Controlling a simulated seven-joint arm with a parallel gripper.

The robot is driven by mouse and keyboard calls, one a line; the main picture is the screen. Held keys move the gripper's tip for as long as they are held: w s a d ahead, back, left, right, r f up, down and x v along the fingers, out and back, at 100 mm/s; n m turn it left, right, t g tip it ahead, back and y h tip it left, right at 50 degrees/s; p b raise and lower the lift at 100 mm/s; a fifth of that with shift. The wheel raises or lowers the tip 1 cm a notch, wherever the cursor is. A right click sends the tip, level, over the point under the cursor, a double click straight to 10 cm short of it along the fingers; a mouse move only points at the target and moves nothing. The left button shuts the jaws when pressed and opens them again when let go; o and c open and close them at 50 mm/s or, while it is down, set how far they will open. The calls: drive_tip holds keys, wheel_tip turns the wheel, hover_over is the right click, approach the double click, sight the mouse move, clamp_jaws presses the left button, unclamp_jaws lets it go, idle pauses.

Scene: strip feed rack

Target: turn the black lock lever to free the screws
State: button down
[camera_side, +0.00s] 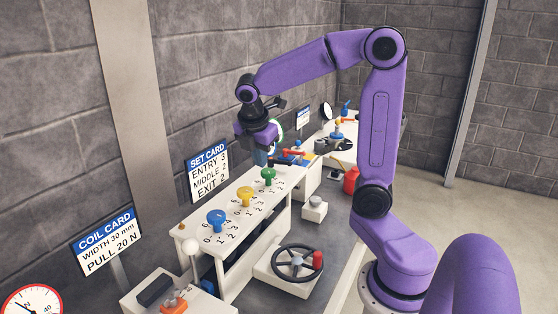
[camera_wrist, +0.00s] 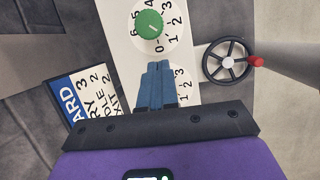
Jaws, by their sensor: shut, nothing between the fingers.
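My gripper (camera_side: 262,158) hangs at the far end of the white rack top in the side view. In the wrist view its blue fingers (camera_wrist: 158,66) are together and empty, over a numbered dial. Three knobs, likely the screws, stand in a row on numbered dials: blue (camera_side: 216,217), yellow (camera_side: 245,195) and green (camera_side: 268,176). The green knob also shows in the wrist view (camera_wrist: 149,25), just beyond the fingertips. I cannot clearly make out the black lock lever in either view; it may be hidden or too small to tell.
A handwheel (camera_side: 298,262) with a red grip stands right of the rack. A set card (camera_side: 208,172) and a coil card (camera_side: 106,242) stand left. A red bottle (camera_side: 351,180) stands farther back.

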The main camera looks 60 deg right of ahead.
drive_tip(key=w+d+r+n+g+h, duration=0.1)
drive_tip(key=w+d+r, duration=0.1)
drive_tip(key=d, duration=0.7)
drive_tip(key=x, duration=1)
drive_tip(key=shift+s, duration=0.15)
